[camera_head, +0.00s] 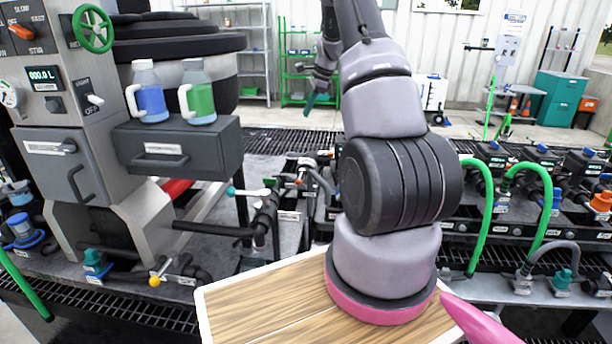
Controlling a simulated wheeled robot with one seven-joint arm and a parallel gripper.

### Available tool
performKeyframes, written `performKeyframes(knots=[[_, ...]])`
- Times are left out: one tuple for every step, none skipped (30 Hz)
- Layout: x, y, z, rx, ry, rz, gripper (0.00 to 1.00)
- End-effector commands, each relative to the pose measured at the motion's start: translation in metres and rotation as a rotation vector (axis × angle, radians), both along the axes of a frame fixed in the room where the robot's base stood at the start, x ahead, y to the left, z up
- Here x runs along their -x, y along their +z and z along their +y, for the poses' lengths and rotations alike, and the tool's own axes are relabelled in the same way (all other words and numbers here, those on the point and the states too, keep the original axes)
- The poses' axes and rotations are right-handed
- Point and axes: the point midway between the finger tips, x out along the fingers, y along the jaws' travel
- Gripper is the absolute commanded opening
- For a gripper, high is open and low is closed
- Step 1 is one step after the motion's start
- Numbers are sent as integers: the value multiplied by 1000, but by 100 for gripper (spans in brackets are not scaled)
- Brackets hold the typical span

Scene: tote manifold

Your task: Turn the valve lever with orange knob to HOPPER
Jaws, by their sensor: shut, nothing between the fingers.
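A small orange knob (298,181) shows on the dark pipe manifold left of my arm's base. Its lever is too small to make out clearly, and its direction cannot be told. I cannot read a HOPPER label; the small white labels nearby are too small. A lever with a teal knob (231,190) stands just left of it, and a yellow-knobbed lever (154,281) is lower left. My gripper (311,102) is beyond the manifold, high and far from the orange knob, pointing down. Its fingers look shut and empty. My arm hides part of the manifold's right side.
A grey control cabinet (45,90) with a green handwheel (93,28) stands at left. A dark drawer box (172,150) carries blue and green jugs. Green hoses (485,215) and pumps fill the right. A wood-topped board (265,305) lies in front.

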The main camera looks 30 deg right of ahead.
Motion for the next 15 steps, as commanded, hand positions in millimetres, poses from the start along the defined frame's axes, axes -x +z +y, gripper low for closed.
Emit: performKeyframes(knots=[[-8, -31, -14, -11, -49, 35, 0], [-12, -47, -22, -19, -78, 52, 0], [-16, -68, -32, -28, -118, 74, 0], [-19, -84, -38, -34, -149, 90, 0], [-21, -99, -45, -41, -174, 106, 0], [-23, -118, -52, -48, -207, 125, 0], [-24, -130, -57, -52, -229, 137, 0], [-24, -143, -61, -56, -249, 149, 0], [-25, -157, -67, -60, -272, 162, 0], [-25, -166, -70, -64, -287, 171, 0], [-25, -173, -73, -67, -301, 177, 0], [-25, -182, -75, -69, -314, 186, 0], [-25, -186, -77, -71, -322, 189, 0], [-25, -190, -78, -71, -329, 193, 0], [-25, -194, -79, -72, -335, 196, 0]])
